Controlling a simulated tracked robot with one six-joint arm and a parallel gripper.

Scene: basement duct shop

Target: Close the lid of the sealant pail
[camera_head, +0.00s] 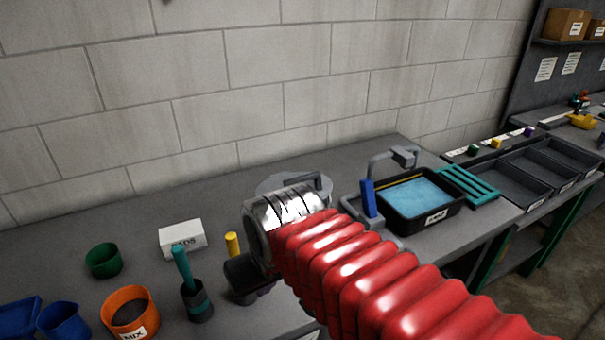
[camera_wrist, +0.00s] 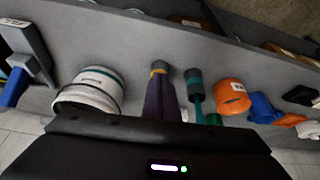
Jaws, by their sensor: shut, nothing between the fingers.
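A pale round pail (camera_wrist: 92,88) with a teal band shows in the wrist view, left of my gripper. In the head view a grey round rim (camera_head: 268,186), which seems to be the pail's top, shows behind my arm; most of the pail is hidden there. I cannot tell how its lid stands.
A yellow stick (camera_head: 232,244) stands close behind my gripper. A teal-handled tool in a dark cup (camera_head: 196,301), an orange tub (camera_head: 130,312) and a white box (camera_head: 181,238) are to the left. A black tray with blue contents (camera_head: 432,220) lies to the right.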

